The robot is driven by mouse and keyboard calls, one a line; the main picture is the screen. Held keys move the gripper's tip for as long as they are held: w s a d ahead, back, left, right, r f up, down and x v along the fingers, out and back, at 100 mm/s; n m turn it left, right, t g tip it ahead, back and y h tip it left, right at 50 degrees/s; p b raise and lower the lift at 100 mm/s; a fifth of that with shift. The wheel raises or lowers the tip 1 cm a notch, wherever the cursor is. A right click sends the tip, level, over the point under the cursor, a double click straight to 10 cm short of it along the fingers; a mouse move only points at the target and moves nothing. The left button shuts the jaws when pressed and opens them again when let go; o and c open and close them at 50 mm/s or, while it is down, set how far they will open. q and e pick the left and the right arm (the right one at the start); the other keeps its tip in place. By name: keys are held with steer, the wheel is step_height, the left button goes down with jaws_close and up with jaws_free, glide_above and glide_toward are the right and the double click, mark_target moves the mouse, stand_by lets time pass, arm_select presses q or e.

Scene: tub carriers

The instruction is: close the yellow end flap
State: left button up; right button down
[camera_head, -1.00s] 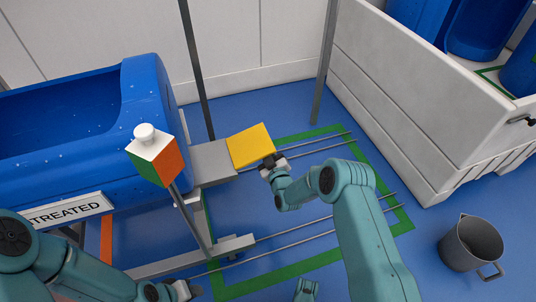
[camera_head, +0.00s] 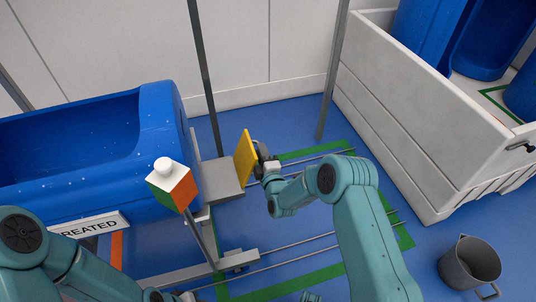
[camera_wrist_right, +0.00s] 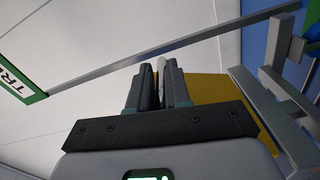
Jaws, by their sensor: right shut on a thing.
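The yellow end flap (camera_head: 245,158) stands nearly upright at the outer end of a grey plate (camera_head: 219,180), to the right of the blue tub (camera_head: 165,130). A gap separates it from the tub's end. My right gripper (camera_head: 262,160) is on the flap's right side, its fingers partly hidden. In the right wrist view the fingers (camera_wrist_right: 160,82) are close together around a thin pale piece, with the yellow flap (camera_wrist_right: 208,95) just behind them. My left gripper (camera_head: 182,297) shows only in part at the bottom edge, and its jaws are unclear.
A post with a white-capped green and orange block (camera_head: 173,185) stands in front of the tub. Grey uprights (camera_head: 203,75) rise behind. A white crate (camera_head: 420,130) with blue tubs stands at the right, and a grey bucket (camera_head: 470,265) is on the floor.

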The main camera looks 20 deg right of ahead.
mark_target(249, 150)
steer(key=a+n, duration=0.1)
steer(key=a+r+n, duration=0.1)
steer(key=a+n, duration=0.1)
steer(key=shift+s+r, duration=0.15)
steer(key=shift+r, duration=0.05)
steer(key=shift+a+r, duration=0.25)
steer(key=shift+a, duration=0.45)
steer(key=c, duration=1.2)
jaws_free()
steer(key=shift+o, duration=0.2)
steer(key=shift+r, duration=0.15)
steer(key=s+p, duration=0.4)
steer(key=s, duration=1.2)
steer(key=shift+s+d, duration=0.15)
steer(key=shift+d, duration=0.2)
